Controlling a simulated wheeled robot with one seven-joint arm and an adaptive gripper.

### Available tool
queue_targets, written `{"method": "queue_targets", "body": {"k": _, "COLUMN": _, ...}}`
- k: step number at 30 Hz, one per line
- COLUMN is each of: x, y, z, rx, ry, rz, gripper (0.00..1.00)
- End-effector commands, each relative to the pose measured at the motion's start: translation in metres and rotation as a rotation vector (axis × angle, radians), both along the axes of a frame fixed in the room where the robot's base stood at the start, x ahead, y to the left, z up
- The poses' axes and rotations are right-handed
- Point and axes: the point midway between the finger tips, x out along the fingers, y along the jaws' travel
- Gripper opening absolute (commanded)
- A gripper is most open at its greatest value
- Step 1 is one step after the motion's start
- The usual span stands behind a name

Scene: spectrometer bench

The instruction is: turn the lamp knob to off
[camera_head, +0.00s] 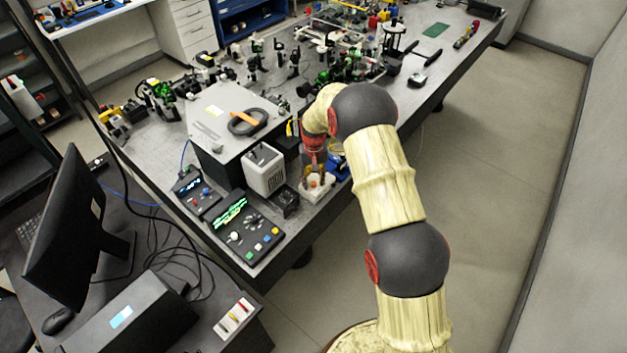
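My arm reaches over the front right edge of the bench, and my gripper (316,176) points down there. It is just above or at a small white box (312,195) with an orange part on top, near the bench edge. I cannot tell whether that orange part is the lamp knob, or whether the fingers touch it. The fingers are too small and partly covered to show if they are open or shut. The knob's setting cannot be read.
A white vented box (264,170) and a small black fan-like unit (287,201) stand left of my gripper. Two control panels (244,226) (195,192) are nearer the front left. A large grey box (211,130) and crowded optics lie behind. Floor to the right is clear.

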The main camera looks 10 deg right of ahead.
Motion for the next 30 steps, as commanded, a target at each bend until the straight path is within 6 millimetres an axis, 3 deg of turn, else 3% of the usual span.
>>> {"method": "queue_targets", "body": {"k": 7, "x": 0.000, "y": 0.000, "z": 0.001, "rx": 0.000, "ry": 0.001, "rz": 0.000, "gripper": 0.34}}
{"method": "queue_targets", "body": {"k": 11, "x": 0.000, "y": 0.000, "z": 0.012, "rx": 0.000, "ry": -0.001, "rz": 0.000, "gripper": 0.34}}
{"method": "queue_targets", "body": {"k": 24, "x": 0.000, "y": 0.000, "z": 0.094, "rx": 0.000, "ry": 0.000, "rz": 0.000, "gripper": 0.34}}
{"method": "queue_targets", "body": {"k": 30, "x": 0.000, "y": 0.000, "z": 0.115, "rx": 0.000, "ry": 0.001, "rz": 0.000, "gripper": 0.34}}
